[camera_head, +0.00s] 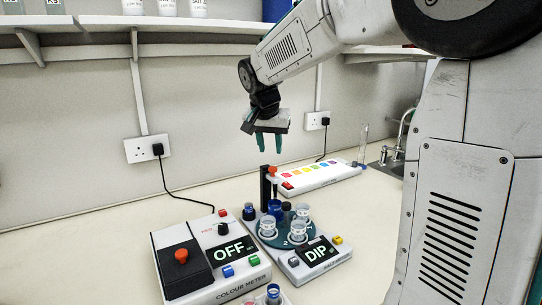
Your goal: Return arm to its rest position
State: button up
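My gripper (269,142) hangs above the bench with its two green fingers pointing down. The fingers stand apart with a gap between them, and nothing shows between them. It is above and slightly behind the round teal carousel (283,240), clear of everything below. My arm reaches in from the right side of the picture.
A colour meter (240,287) reading OFF stands front left. A dip unit (318,250) reading DIP holds the carousel with several cups and a black post (265,188). A strip with coloured squares (318,176) lies behind. Shelves (180,25) run above; a sink (390,166) is right.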

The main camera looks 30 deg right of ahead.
jog(key=shift+s+a+r, duration=0.15)
jog(key=shift+r, duration=0.35)
jog(key=s+a+f+n+y, duration=0.1)
jog(key=s+a+f+n, duration=0.1)
jog(key=s, duration=0.9)
jog(key=s+a+f+n+g+y, duration=0.1)
jog(key=s+a+f+n, duration=0.2)
jog(key=s, duration=0.8)
jog(key=s+a+f+n+y, duration=0.1)
jog(key=s+a+f+n, duration=0.2)
jog(key=s, duration=0.8)
jog(key=a+n, duration=0.1)
jog(key=a, duration=0.1)
jog(key=shift+a+f+g, duration=0.2)
jog(key=shift+a+g, duration=0.15)
jog(key=shift+g, duration=0.05)
jog(key=shift+s, duration=0.15)
